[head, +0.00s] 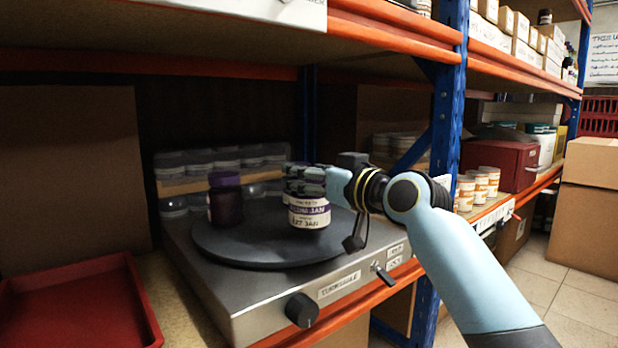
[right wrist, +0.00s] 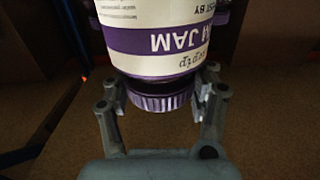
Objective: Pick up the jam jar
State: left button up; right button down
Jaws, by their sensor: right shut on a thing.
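The jam jar (head: 309,213), with a cream and purple label reading JAM, is at the right part of the dark round turntable (head: 225,245). My right gripper (head: 305,180) is shut on it near its top, and its fingers hide the lid in the head view. In the right wrist view the jar (right wrist: 165,62) appears upside down, its purple lid (right wrist: 162,95) between the fingertips of the gripper (right wrist: 160,92). I cannot tell whether the jar's base touches the turntable. My left gripper is not in view.
A second dark purple jar (head: 225,205) stands on the turntable to the left. Rows of lidded jars (head: 225,157) stand behind. A red tray (head: 80,308) lies at the left. A blue shelf post (head: 447,120) and orange beams (head: 400,33) frame the bay.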

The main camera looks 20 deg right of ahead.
notch_tip(320, 180, up, 2)
jog(key=shift+r+p, duration=0.1)
jog(key=shift+p, duration=0.35)
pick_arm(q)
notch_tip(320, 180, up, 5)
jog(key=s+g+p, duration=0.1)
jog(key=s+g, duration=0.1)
pick_arm(e)
jog(key=v, duration=0.3)
jog(key=shift+s, duration=0.15)
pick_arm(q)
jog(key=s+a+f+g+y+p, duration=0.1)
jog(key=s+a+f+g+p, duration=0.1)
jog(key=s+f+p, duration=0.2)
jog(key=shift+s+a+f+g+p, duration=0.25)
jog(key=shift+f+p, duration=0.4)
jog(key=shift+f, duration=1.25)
pick_arm(e)
jog(key=v, duration=1.4)
jog(key=shift+s, duration=0.35)
jog(key=shift+d+f, duration=0.2)
jog(key=shift+f, duration=0.05)
